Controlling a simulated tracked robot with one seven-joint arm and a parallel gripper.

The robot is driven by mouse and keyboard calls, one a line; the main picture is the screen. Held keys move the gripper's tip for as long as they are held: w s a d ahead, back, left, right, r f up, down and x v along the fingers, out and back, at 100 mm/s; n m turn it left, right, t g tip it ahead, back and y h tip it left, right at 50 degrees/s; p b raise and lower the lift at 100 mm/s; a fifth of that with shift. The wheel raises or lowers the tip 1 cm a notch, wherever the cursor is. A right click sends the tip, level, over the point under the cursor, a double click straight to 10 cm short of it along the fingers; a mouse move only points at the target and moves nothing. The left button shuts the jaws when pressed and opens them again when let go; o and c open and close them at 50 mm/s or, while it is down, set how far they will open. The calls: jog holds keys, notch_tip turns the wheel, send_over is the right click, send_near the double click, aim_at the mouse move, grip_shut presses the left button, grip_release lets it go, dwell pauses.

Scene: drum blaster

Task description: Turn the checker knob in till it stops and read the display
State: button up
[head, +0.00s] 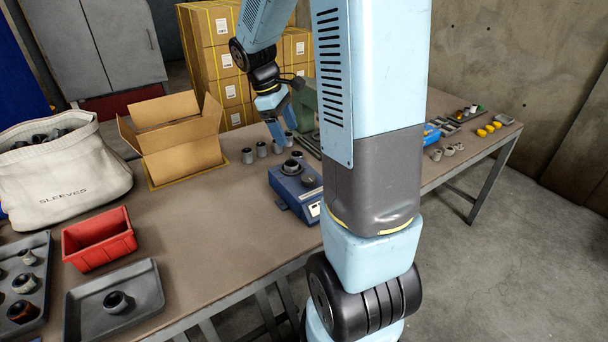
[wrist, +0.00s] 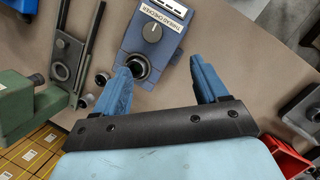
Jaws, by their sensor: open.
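The blue thread checker (head: 292,196) stands on the table, left of my arm in the head view. In the wrist view the checker (wrist: 178,57) lies beyond my fingers. Its round grey knob (wrist: 152,32) has a pointer line. A dark ring-shaped part (wrist: 138,66) sits at the near end, close to my left finger. Pale panels (wrist: 166,6) are at the top edge, cut off; I cannot read any display value. My gripper (wrist: 160,78) is open with nothing between its fingers. In the head view my gripper (head: 282,132) is above the table behind the checker.
Several grey sleeves (head: 262,150) stand behind the checker. A green device (wrist: 22,105) is at left in the wrist view. An open cardboard box (head: 182,150), a red bin (head: 100,240) and a grey tray (head: 115,300) lie left. Table between bin and checker is clear.

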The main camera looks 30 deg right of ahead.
aim_at(307, 178)
jog(key=shift+n+g, duration=0.6)
jog(key=shift+n, duration=0.1)
jog(key=w+x, duration=0.1)
jog(key=x, duration=0.4)
jog(key=w+d+x, duration=0.1)
jog(key=x, duration=0.5)
jog(key=w+x, duration=0.1)
jog(key=x, duration=0.5)
jog(key=shift+d+f, duration=0.25)
jog(key=shift+f, duration=0.25)
jog(key=shift+c, duration=0.3)
jog(key=c, duration=0.9)
jog(key=shift+a, duration=0.25)
jog(key=shift+c, duration=0.4)
jog(key=shift+d, duration=0.15)
